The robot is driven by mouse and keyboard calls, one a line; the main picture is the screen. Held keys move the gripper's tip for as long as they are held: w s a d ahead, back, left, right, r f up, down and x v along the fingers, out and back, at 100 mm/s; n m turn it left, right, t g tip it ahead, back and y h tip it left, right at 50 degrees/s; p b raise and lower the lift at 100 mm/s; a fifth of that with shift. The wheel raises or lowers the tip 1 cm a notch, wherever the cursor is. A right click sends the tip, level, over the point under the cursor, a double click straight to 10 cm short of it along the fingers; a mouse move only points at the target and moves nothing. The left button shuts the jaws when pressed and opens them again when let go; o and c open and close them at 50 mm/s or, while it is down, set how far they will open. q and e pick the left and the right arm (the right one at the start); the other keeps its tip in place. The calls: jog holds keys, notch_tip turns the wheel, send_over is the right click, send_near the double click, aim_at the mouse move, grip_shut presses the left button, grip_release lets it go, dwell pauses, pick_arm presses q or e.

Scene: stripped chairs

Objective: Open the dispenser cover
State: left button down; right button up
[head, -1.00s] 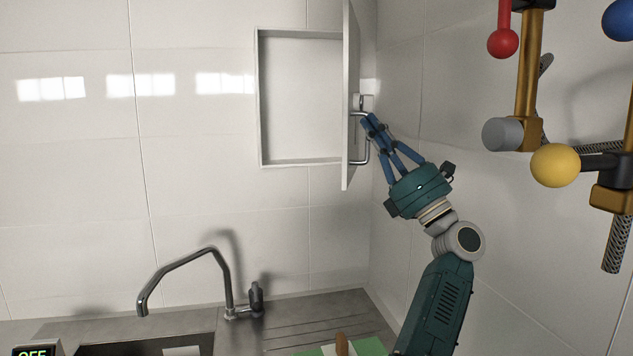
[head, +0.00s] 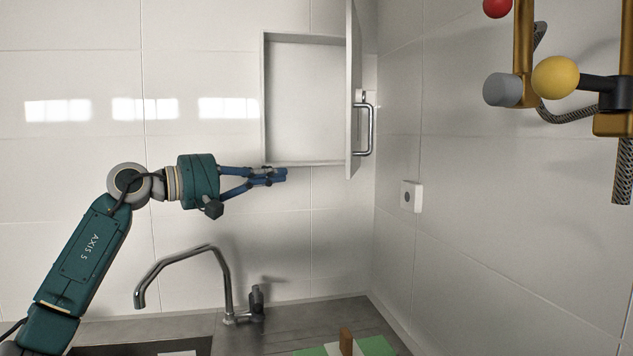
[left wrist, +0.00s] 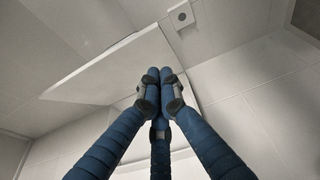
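The white dispenser cover (head: 353,75) stands swung open at the right side of a shallow recess in the back wall, seen almost edge-on in the head view. Its metal bar handle (head: 369,130) is on the right face, with no gripper on it. The recess (head: 305,95) looks empty. My left gripper (head: 280,175) is just below the recess's lower edge, left of the cover, with its blue fingers together and nothing between them. In the left wrist view its fingertips (left wrist: 160,75) meet in front of a tilted pale panel, apparently the cover (left wrist: 110,70). My right gripper is out of view.
A metal tap (head: 225,280) rises from the steel counter (head: 290,320) below. A small white wall box (head: 411,196) is on the right wall. Coloured knobs, including a yellow ball (head: 555,77), hang at the upper right.

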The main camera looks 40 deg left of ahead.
pick_arm(q)
jog(key=d+p+x, duration=0.2)
jog(key=p+x, duration=0.7)
jog(key=x, duration=0.3)
jog(key=shift+s+y, duration=0.25)
jog(key=shift+y, duration=0.15)
jog(key=shift+f, duration=0.1)
jog(key=shift+d, duration=0.1)
